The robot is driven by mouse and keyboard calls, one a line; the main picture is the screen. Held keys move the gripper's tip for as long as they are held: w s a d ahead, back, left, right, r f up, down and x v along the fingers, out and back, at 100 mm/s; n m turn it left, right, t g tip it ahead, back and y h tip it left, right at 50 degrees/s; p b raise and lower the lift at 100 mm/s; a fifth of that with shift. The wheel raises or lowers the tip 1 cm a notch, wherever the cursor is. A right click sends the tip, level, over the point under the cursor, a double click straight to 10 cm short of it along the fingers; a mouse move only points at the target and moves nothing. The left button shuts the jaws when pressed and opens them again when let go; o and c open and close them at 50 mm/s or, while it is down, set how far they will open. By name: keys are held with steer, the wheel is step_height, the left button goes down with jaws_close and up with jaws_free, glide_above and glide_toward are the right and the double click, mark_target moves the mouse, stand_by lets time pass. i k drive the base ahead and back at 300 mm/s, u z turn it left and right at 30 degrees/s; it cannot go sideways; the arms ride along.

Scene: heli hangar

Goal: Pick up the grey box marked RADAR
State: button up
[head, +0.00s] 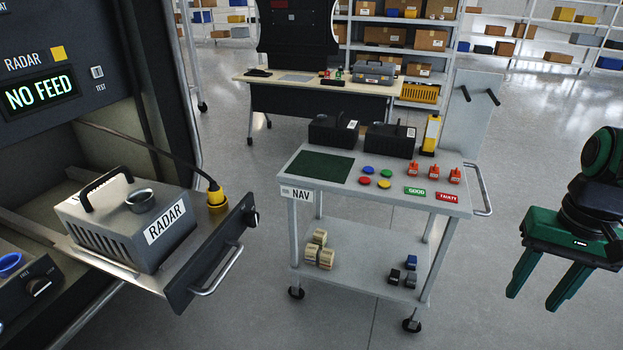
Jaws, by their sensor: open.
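The grey box marked RADAR (118,226) sits on a pulled-out metal drawer (218,258) of the dark rack at the left. It has a black carry handle (104,186) on top, a round metal port beside the handle, vent slots on one side and a white RADAR label. A black cable with a yellow plug (216,196) stands at the drawer's back right, close to the box; I cannot tell whether it joins the box. My green gripper (535,295) is at the far right, open and empty, pointing down, well apart from the box with the cart between them.
The dark rack (92,75) shows "NO FEED". A grey cart (380,197) marked NAV stands mid-view, carrying black boxes (390,139), a green mat, coloured discs and red parts. A desk (320,90) and shelves are behind. Bare floor (480,290) lies between cart and gripper.

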mark_target(135, 223)
steer(key=u, duration=1.4)
